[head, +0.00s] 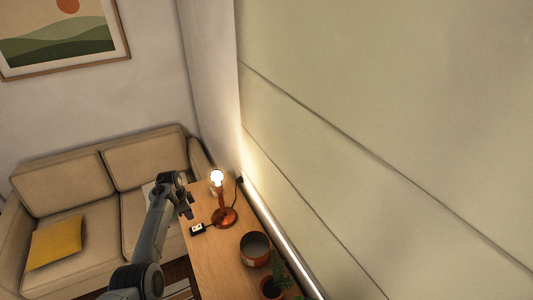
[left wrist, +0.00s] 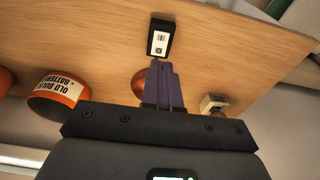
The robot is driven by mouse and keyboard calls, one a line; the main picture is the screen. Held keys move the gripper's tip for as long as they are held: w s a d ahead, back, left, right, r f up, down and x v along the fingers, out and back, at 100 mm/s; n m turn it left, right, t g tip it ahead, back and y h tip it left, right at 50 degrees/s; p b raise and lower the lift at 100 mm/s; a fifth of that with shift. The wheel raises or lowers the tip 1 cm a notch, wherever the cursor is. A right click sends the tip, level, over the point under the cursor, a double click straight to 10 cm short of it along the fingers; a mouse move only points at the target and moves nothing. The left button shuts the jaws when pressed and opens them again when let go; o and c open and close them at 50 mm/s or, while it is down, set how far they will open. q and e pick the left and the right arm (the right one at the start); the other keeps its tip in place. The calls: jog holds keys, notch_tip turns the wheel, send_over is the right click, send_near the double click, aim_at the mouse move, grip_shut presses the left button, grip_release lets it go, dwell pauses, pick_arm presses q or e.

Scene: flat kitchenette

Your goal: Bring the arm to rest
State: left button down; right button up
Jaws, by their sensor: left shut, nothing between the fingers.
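My left gripper (head: 188,208) hangs at the left edge of the wooden shelf top (head: 208,262) in the head view, beside a lit lamp. In the left wrist view the left gripper (left wrist: 163,66) has its two dark fingers together, with nothing between them. The fingers point toward a small black box with a white face (left wrist: 160,38) lying on the wood. My right gripper is in neither view.
A lit bulb (head: 217,177) sits on a copper lamp (head: 223,216). An orange-banded bin (head: 255,249) labelled for old bulbs and batteries and a potted plant (head: 272,287) stand nearer. A wall panel (head: 380,150) bounds the right; a sofa (head: 95,215) stands left.

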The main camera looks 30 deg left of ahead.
pick_arm(q)
jog(key=s+d+f+y, duration=0.1)
jog(key=s+d, duration=0.3)
jog(key=d, duration=0.3)
jog(key=s+d+n+y, duration=0.1)
jog(key=s+d, duration=0.4)
jog(key=d, duration=0.3)
jog(key=s+d+f+y, duration=0.1)
jog(key=s+d, duration=0.3)
jog(key=d, duration=0.4)
jog(key=shift+s+f+n+t+y, duration=0.2)
jog(key=shift+f+n+t+y, duration=0.1)
jog(key=shift+n+t, duration=0.1)
jog(key=s+d+r+n+h, duration=0.1)
jog(key=s+d+r, duration=0.1)
jog(key=s+d, duration=0.25)
jog(key=s+d+r+t+h, duration=0.1)
jog(key=s+d+r, duration=0.15)
jog(key=d, duration=0.35)
jog(key=s+d+r+n+h, duration=0.1)
jog(key=s+d+r, duration=0.1)
jog(key=s+d, duration=0.3)
notch_tip(320, 180, up, 17)
jog(key=d+p, duration=0.2)
jog(key=p, duration=1.4)
jog(key=shift+s+r+p, duration=0.15)
jog(key=shift+p, duration=0.2)
